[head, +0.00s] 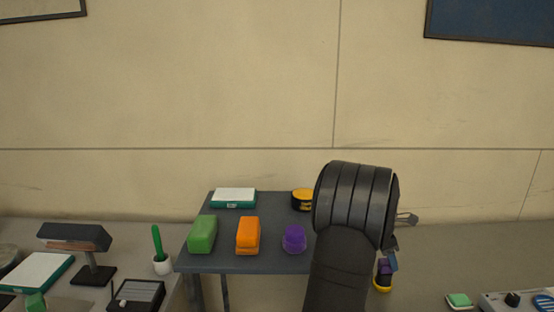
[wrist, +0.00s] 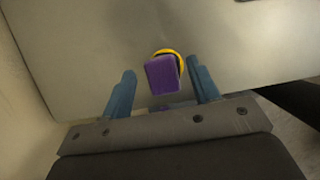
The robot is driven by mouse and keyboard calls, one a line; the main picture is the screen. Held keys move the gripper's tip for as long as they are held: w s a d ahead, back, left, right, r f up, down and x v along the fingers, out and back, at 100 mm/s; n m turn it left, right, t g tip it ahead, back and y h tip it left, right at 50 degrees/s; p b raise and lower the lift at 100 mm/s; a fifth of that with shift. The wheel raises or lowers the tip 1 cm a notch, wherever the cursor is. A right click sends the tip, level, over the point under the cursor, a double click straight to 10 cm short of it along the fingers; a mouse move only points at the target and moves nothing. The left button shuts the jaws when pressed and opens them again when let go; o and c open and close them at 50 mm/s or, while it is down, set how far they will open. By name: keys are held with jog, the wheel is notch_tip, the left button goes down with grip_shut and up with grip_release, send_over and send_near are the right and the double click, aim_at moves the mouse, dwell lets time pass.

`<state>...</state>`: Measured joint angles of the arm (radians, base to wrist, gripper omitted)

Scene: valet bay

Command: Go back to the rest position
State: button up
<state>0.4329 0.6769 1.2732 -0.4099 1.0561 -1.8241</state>
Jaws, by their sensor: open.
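My gripper (wrist: 160,66) is open, its two blue fingers apart in the wrist view. A purple block (wrist: 162,76) shows in the gap between them, with a space to each finger. A yellow round thing (wrist: 167,52) shows behind or under the block. In the head view my arm hides most of this spot. A bit of my blue gripper (head: 391,261) shows beside the arm, just above the purple block (head: 384,271) and the yellow round thing (head: 382,288). I cannot tell how far above the block the fingers are.
A dark raised stand (head: 225,263) holds a green block (head: 203,234), an orange block (head: 248,235), a purple piece (head: 294,239), a white-and-teal box (head: 233,198) and a yellow-and-black tin (head: 302,199). A lamp-like fixture (head: 75,238) stands left. A control box (head: 515,301) sits right.

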notch_tip(320, 180, down, 2)
jog(key=shift+a, duration=0.1)
jog(key=v, duration=1.2)
jog(key=x, duration=1.2)
jog(key=shift+f, duration=0.15)
jog(key=r, duration=0.4)
jog(key=shift+s+d+r, duration=0.15)
jog(key=shift+d+r, duration=0.1)
jog(key=shift+r, duration=0.1)
jog(key=s+d+r, duration=0.6)
jog(key=s+r, duration=0.1)
jog(key=s, duration=0.3)
jog(key=s+d+f, duration=0.3)
jog(key=s+f, duration=0.4)
jog(key=s, duration=0.3)
send_over(413, 306)
jog(key=s, duration=0.1)
jog(key=f, duration=0.4)
jog(key=a+f, duration=0.1)
jog(key=f, duration=0.1)
jog(key=shift+s+f, duration=0.1)
jog(key=shift+s, duration=0.05)
jog(key=f, duration=0.1)
jog(key=w+f, duration=0.1)
jog(key=f, duration=0.1)
jog(key=shift+w+a+f, duration=0.1)
jog(key=shift+w+a, duration=0.05)
jog(key=shift+a, duration=0.05)
jog(key=shift+f, duration=0.7)
